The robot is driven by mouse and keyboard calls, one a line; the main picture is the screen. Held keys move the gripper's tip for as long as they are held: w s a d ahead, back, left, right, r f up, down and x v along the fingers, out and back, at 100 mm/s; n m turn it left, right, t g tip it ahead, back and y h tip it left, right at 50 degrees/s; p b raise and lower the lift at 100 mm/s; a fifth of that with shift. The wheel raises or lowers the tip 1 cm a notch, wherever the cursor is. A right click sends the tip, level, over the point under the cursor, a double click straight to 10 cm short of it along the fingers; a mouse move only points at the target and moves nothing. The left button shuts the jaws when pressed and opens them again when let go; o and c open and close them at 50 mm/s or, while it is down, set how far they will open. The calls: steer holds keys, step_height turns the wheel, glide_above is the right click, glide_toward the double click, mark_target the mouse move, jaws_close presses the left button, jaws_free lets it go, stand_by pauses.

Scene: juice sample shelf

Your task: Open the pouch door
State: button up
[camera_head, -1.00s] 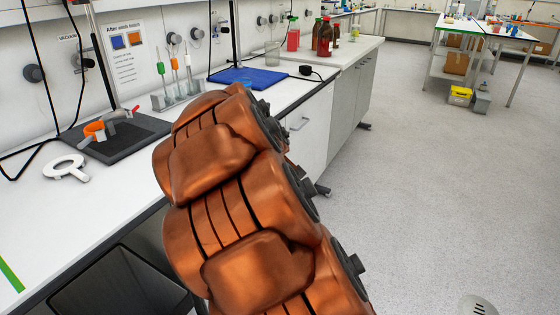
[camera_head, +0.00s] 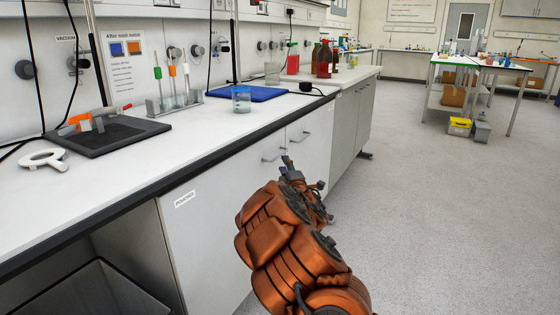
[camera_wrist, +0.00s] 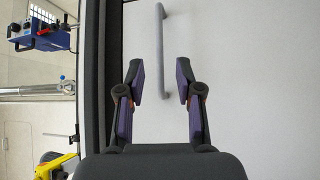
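The door with a label that seems to read "Pouches" (camera_head: 185,198) is a white cupboard front under the bench, and it looks closed. A grey bar handle (camera_head: 270,158) is near its upper right corner. In the head view my gripper (camera_head: 289,164) is in front of the cupboards, just right of this handle. In the wrist view my gripper (camera_wrist: 162,80) is open and empty. A grey handle (camera_wrist: 161,50) on a white front lies beyond the fingertips, roughly centred between them, and looks untouched. I cannot tell which door this handle belongs to.
A second handle (camera_head: 301,140) is on the adjoining door. The bench top (camera_head: 150,165) overhangs with a dark edge, holding a beaker (camera_head: 241,99), a blue mat (camera_head: 250,93) and a black board (camera_head: 115,136). An open bay (camera_head: 105,260) is at left.

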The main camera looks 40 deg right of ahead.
mark_target(280, 155)
steer(key=shift+b+x, duration=0.65)
steer(key=shift+x, duration=3)
jaws_close()
